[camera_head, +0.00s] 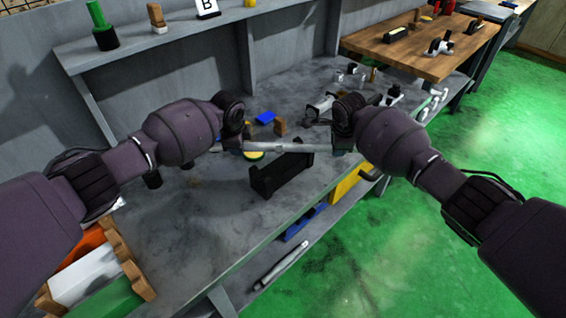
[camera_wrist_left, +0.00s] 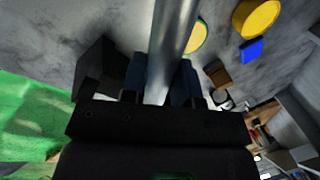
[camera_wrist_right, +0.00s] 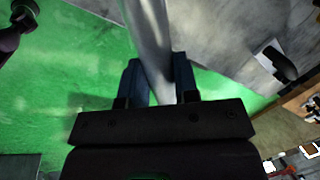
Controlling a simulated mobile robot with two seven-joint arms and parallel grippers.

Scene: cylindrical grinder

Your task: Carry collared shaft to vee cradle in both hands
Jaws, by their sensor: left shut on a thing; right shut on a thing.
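The collared shaft (camera_head: 290,147) is a light grey metal bar held level between my two grippers, above the bench. My left gripper (camera_head: 222,147) is shut on its left end, and my right gripper (camera_head: 338,147) is shut on its right end. The shaft also shows between the fingers in the left wrist view (camera_wrist_left: 172,45) and in the right wrist view (camera_wrist_right: 150,40). The black vee cradle (camera_head: 280,177) stands on the bench below and just in front of the shaft, apart from it as far as I can tell. The collar is hard to make out.
The grey bench (camera_head: 200,225) has bare room left of the cradle. A blue block (camera_head: 265,117), a brown block (camera_head: 280,127) and a yellow disc (camera_head: 254,155) lie behind the cradle. A wooden table (camera_head: 420,50) stands at back right.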

